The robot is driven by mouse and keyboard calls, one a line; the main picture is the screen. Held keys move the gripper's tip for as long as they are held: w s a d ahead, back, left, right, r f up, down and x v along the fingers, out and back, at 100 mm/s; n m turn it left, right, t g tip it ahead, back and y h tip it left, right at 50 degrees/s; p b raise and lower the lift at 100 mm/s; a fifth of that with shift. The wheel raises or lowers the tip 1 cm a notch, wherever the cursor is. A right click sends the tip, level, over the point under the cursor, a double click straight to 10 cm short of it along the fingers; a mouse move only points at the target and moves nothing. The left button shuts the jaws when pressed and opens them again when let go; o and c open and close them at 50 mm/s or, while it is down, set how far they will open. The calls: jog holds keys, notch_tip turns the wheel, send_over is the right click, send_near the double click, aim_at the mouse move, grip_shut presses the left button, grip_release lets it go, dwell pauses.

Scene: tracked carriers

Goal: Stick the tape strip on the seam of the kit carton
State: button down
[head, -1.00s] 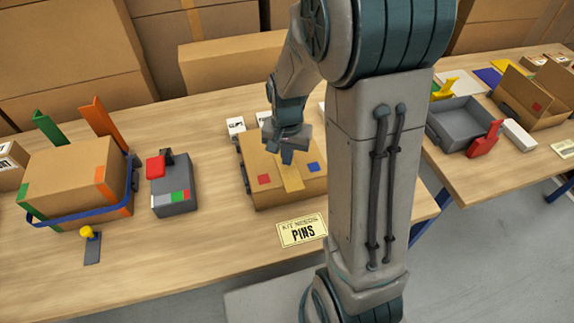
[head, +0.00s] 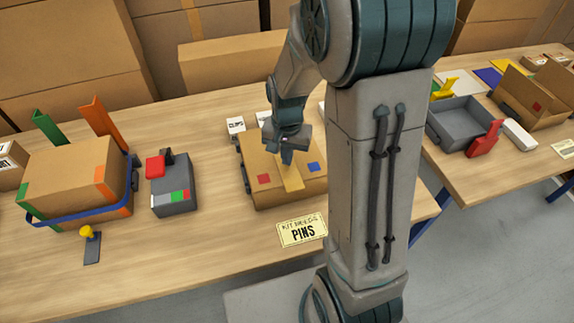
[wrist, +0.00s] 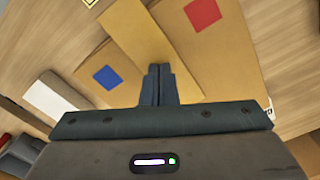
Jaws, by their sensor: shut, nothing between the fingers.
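The kit carton (head: 262,195) is closed on the table, with a red square and a blue square on its lid. The tan tape strip (head: 292,180) lies along the middle of the lid between the squares, seemingly flat over the seam; its far end is hidden by my gripper. My gripper (head: 287,158) points down over the strip, shut and empty. In the wrist view the closed fingertips (wrist: 160,68) are at the strip (wrist: 135,32) on the carton (wrist: 215,60); I cannot tell whether they touch it.
A "KIT NEEDS PINS" card (head: 302,231) lies before the carton. To the left are a grey device with a red top (head: 173,190) and a strapped carton (head: 70,180). Small white boxes (head: 236,125) stand behind. A second table at right holds a grey tray (head: 462,125).

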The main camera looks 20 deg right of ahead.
jog(key=shift+f+b, duration=0.4)
jog(key=shift+f, duration=0.15)
jog(key=shift+r, duration=0.15)
dwell(0.6)
jog(key=shift+r, duration=0.25)
jog(key=shift+s, duration=0.15)
jog(key=s, duration=1)
jog(key=shift+s, duration=0.4)
dwell(1.1)
jog(key=shift+f, duration=0.1)
jog(key=shift+f, duration=0.35)
